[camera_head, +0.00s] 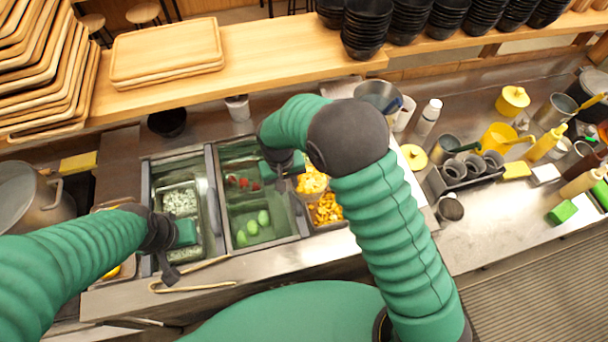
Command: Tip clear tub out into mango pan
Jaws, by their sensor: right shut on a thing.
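The mango pan (327,209) is in the counter, right of the middle, with orange-yellow pieces in it. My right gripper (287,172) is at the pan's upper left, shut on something. Lighter yellow pieces (312,181) show just right of its fingers, above the orange ones. The clear tub's walls cannot be made out, and I cannot tell whether these pieces are in it. My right forearm covers part of this area. My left gripper (175,262) is over the front of the left pan, apart from the mango pan; its finger opening is not clear.
Left of the mango pan are pans with pale cubes (180,201), red pieces (243,182) and green lumps (252,223). Tongs (190,287) lie on the front edge. A cup rack (466,176) and bottles stand right. Trays and black bowls line the back shelf.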

